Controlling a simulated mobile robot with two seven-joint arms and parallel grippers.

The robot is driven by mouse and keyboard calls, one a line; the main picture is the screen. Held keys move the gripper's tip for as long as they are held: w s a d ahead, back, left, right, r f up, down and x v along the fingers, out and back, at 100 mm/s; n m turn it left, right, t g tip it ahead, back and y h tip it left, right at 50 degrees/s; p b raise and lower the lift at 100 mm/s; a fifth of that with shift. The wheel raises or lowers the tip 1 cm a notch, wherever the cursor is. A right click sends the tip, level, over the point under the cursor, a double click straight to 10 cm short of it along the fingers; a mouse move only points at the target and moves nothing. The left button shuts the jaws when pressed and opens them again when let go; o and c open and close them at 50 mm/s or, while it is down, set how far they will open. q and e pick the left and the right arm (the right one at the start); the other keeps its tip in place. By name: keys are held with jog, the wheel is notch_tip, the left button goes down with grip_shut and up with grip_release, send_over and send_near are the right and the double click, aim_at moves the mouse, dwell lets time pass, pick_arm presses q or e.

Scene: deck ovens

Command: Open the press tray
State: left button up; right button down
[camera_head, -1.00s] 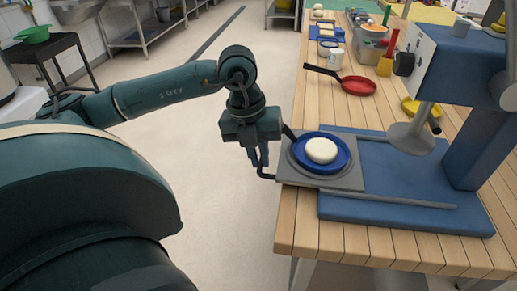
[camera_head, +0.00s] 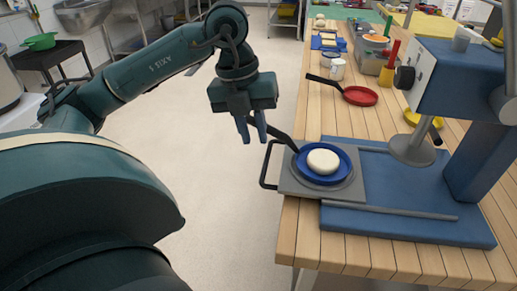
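The press is a blue machine with a flat blue base (camera_head: 400,228) on the wooden table. Its grey tray (camera_head: 350,188) sticks out to the left over the table's edge. A dark tray handle (camera_head: 264,168) loops out from the tray's left side. A blue pan (camera_head: 303,172) with a white dough ball (camera_head: 323,160) sits on the tray. My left gripper (camera_head: 251,138) is above and slightly left of the handle, apart from it. My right gripper is not in view.
A round press plate (camera_head: 412,150) hangs right of the tray under the blue press head (camera_head: 440,85). A red pan (camera_head: 360,95) lies farther back on the table, with containers behind it. The floor left of the table is clear.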

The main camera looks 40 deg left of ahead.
pick_arm(q)
jog(key=r, duration=0.4)
jog(key=shift+s+a, duration=0.2)
jog(key=shift+a, duration=0.1)
